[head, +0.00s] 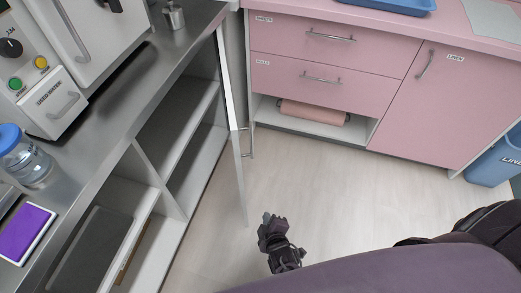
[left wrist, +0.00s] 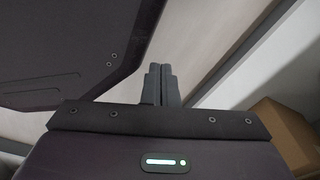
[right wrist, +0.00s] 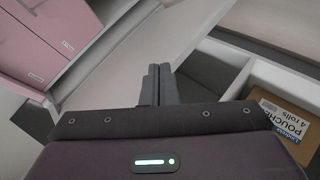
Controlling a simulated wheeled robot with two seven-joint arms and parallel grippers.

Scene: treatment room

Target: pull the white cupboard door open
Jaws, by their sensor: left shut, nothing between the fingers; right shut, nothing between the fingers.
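The white cupboard door (head: 233,125) stands swung out from the far end of the cabinet under the steel counter. I see it nearly edge-on in the head view. Its bar handle (head: 250,142) sticks out on the right face. My right gripper (head: 272,222) is shut and empty, low over the floor, nearer to me than the door and apart from the handle. Its shut fingers also show in the right wrist view (right wrist: 158,84). My left gripper (left wrist: 161,85) is shut and empty in the left wrist view; it is outside the head view.
The open cabinet's shelves (head: 187,118) lie left of the door. A cardboard box of pouches (right wrist: 285,120) shows in the right wrist view. Pink drawers (head: 330,80) stand behind, with a blue bin (head: 492,160) at right. The floor (head: 335,190) between is clear.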

